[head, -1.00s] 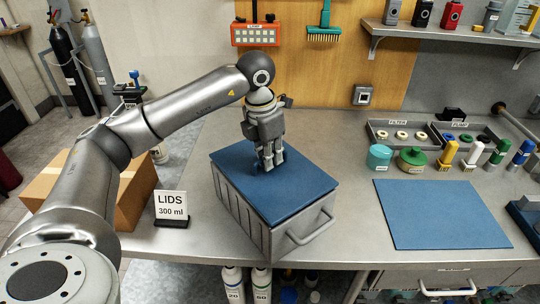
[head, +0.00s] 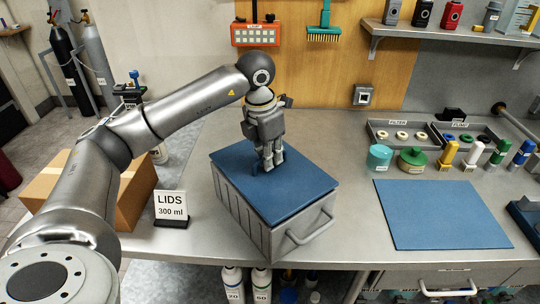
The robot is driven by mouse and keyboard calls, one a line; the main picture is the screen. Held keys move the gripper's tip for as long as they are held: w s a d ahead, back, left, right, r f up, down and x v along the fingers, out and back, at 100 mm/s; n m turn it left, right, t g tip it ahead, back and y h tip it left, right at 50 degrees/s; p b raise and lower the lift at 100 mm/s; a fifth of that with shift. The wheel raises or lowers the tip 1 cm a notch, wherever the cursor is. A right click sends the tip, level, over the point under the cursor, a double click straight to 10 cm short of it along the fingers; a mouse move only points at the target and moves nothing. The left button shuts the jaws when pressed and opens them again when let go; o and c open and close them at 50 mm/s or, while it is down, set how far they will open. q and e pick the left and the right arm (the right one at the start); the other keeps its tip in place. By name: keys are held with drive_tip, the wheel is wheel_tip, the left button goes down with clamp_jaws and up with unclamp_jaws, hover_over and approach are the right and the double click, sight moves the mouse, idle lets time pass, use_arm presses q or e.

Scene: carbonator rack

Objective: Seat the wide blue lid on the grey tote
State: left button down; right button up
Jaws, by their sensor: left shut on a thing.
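The wide blue lid (head: 290,192) lies over the top of the grey tote (head: 262,228), which stands on the steel bench with its handle toward the front right. The lid covers the tote's opening and looks roughly in line with its rim; I cannot tell whether it is fully down all round. My left gripper (head: 268,167) points down at the lid's back left part and is shut on the lid's grip, which its fingers mostly hide. My right gripper is not in view.
A flat blue mat (head: 440,214) lies right of the tote. Behind it are a teal jar (head: 379,157), a green jar (head: 411,160), several bottles and a parts tray (head: 402,134). A "LIDS 300 ml" sign (head: 171,207) stands close left of the tote. A cardboard box (head: 130,195) is further left.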

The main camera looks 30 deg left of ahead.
use_arm(q)
drive_tip(key=shift+f+b, duration=0.5)
drive_tip(key=shift+f, duration=0.1)
idle(0.6)
drive_tip(key=c, duration=1.5)
unclamp_jaws()
drive_tip(key=shift+r, duration=0.1)
drive_tip(key=shift+s+a+r+p, duration=0.1)
drive_tip(key=shift+s+r+p, duration=0.1)
drive_tip(key=shift+r+p, duration=0.8)
drive_tip(key=shift+s+r+p, duration=0.15)
drive_tip(key=shift+r+p, duration=0.4)
drive_tip(key=shift+r, duration=0.75)
drive_tip(key=shift+s+a+r+p, duration=0.1)
drive_tip(key=shift+s+r+p, duration=0.1)
drive_tip(key=shift+r+p, duration=0.8)
drive_tip(key=shift+r, duration=0.1)
